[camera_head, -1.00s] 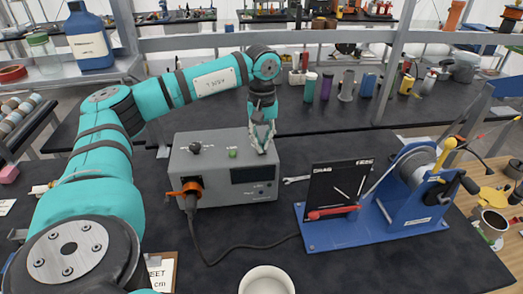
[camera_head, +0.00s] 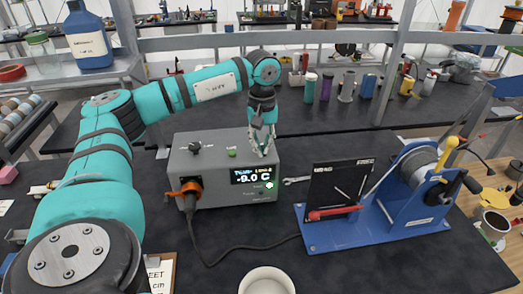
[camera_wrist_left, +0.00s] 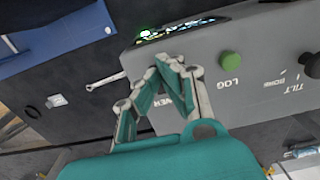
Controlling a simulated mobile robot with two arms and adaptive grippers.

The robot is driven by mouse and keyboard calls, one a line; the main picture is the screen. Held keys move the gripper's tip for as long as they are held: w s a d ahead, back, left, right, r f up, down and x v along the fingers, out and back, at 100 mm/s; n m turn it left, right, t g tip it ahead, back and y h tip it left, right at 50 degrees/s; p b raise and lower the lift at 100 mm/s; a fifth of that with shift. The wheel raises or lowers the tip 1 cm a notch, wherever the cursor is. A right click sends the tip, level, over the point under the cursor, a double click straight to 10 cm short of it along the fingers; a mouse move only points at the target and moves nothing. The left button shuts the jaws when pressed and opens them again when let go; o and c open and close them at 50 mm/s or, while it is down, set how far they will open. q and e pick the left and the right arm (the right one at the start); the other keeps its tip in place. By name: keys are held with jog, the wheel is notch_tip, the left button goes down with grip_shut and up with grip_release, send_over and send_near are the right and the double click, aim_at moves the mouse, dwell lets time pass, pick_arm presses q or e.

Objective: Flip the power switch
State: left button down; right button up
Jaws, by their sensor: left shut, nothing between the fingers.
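The grey control box (camera_head: 215,205) stands on the dark table. Its front display (camera_head: 251,176) is lit and reads "-9.0 C" with smaller text above and a green mark. A green button (camera_head: 232,154) and a black knob (camera_head: 195,147) are on its top; the green button also shows in the left wrist view (camera_wrist_left: 232,64). My left gripper (camera_head: 263,152) points down at the right part of the box top, its fingertips together and empty. In the left wrist view, the fingers (camera_wrist_left: 172,66) cover the power switch, with "LOG" and part of "POWER" lettering beside them. My right gripper is not seen.
An orange connector (camera_head: 186,189) with a black cable is on the box's front left. A blue winch stand (camera_head: 400,225) with a black panel (camera_head: 335,185) stands to the right. A wrench (camera_head: 295,180) lies between them. A white cup (camera_head: 267,281) is at the front.

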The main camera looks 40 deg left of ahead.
pick_arm(q)
jog(key=shift+s+f, duration=0.1)
jog(key=shift+f, duration=0.1)
jog(key=shift+r+p, duration=0.6)
jog(key=shift+r, duration=0.2)
jog(key=shift+r+p, duration=2.05)
jog(key=shift+r, duration=0.7)
